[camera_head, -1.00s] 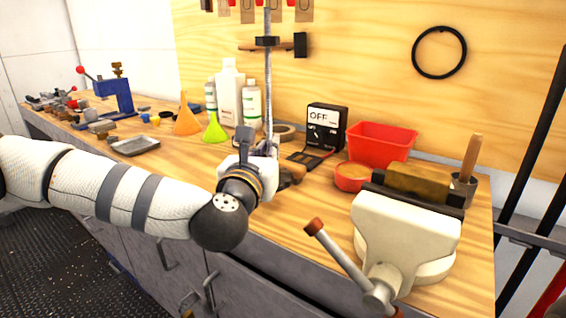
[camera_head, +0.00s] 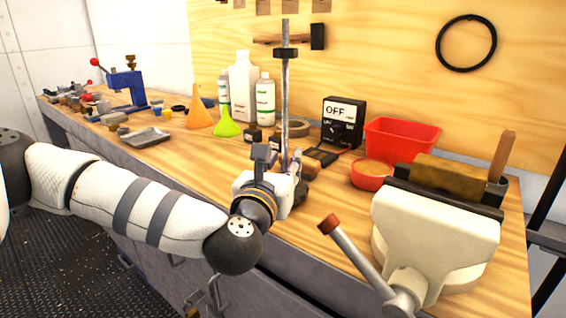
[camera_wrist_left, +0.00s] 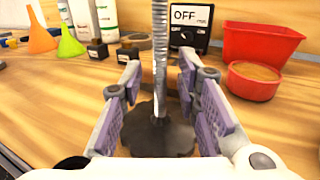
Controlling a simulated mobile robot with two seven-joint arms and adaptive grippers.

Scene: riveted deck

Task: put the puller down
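The puller (camera_head: 285,95) is a long upright metal rod with a black collar near its top. In the left wrist view its ridged rod (camera_wrist_left: 160,50) runs down to a dark lobed foot (camera_wrist_left: 158,136), which appears to stand on the wooden bench top (camera_wrist_left: 60,110). My left gripper (camera_head: 294,172) is low at the bench's front edge, around the lower rod. In the wrist view its two purple-padded fingers (camera_wrist_left: 160,85) are spread on either side of the rod, with gaps showing. In the head view the foot is hidden behind the gripper. My right gripper is not seen.
A cream vise (camera_head: 435,235) stands at right, its handle reaching toward my gripper. Behind are a red bin (camera_head: 400,140), a red bowl (camera_head: 370,180), a black OFF box (camera_head: 343,120), bottles and funnels. A grey tray (camera_head: 146,136) lies left. Some bench is clear between tray and gripper.

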